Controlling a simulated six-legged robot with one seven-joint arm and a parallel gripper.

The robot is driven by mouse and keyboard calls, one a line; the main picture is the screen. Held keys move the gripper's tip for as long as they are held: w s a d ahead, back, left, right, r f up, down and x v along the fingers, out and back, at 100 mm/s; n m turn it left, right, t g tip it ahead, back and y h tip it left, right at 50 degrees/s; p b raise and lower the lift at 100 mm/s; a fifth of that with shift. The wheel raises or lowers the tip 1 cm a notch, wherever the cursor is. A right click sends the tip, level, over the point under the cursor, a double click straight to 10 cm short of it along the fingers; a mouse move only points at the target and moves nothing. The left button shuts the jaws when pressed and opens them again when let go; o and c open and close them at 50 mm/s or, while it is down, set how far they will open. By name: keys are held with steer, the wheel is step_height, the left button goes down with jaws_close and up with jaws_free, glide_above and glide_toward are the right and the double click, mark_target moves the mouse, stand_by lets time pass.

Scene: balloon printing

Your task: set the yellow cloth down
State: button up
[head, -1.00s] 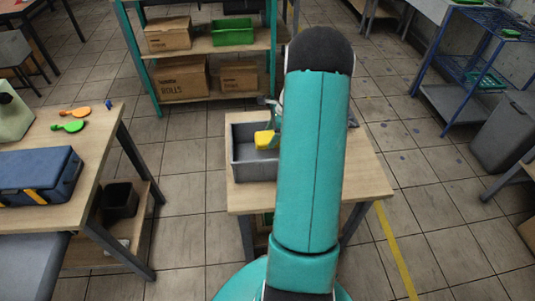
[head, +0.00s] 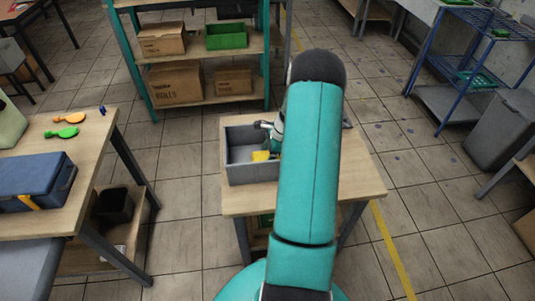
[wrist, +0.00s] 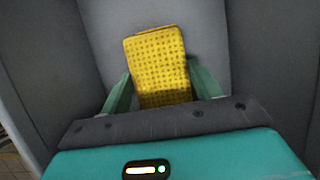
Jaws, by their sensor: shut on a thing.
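The yellow cloth (head: 262,156) is inside the grey bin (head: 238,172) on the small wooden table, near the bin's right side. In the wrist view the cloth (wrist: 157,62) shows a dotted weave and sticks out between the two green fingers. My gripper (wrist: 158,92) is shut on the cloth, inside the bin with grey walls around it. Whether the cloth touches the bin floor is not clear. In the head view my teal arm hides the bin's right part and most of my gripper (head: 274,140).
The wooden table (head: 350,185) has bare room right of the bin. A workbench (head: 85,150) at the left holds a blue toolbox (head: 38,182) and orange and green paddles. A shelf with cardboard boxes (head: 163,38) and a green crate (head: 226,35) stands behind.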

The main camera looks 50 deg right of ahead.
steer(key=o, duration=0.9)
steer(key=shift+o, duration=0.2)
steer(key=v, duration=1.2)
steer(key=w+a+r+n+h, duration=0.1)
steer(key=w+a+r+n, duration=0.15)
steer(key=a+r, duration=0.25)
steer(key=w+a+r+n, duration=0.1)
steer(key=a+r+n, duration=0.2)
steer(key=a+r, duration=0.25)
steer(key=s+a+r+n+h, duration=0.15)
steer(key=a+r+n, duration=0.25)
steer(key=a, duration=0.4)
steer(key=s+a+r+n, duration=0.2)
steer(key=a+r+n, duration=0.25)
steer(key=a, duration=0.25)
steer(key=s+a+r+n+h, duration=0.1)
steer(key=s+a+r+n, duration=0.1)
steer(key=a+r+n, duration=0.45)
steer(key=s+a+n+t, duration=0.2)
steer(key=s+a+n, duration=0.3)
steer(key=s+a, duration=0.4)
steer(key=shift+a+f+t, duration=0.15)
steer(key=shift+a+t, duration=0.25)
steer(key=shift+a, duration=0.1)
steer(key=shift+n, duration=0.25)
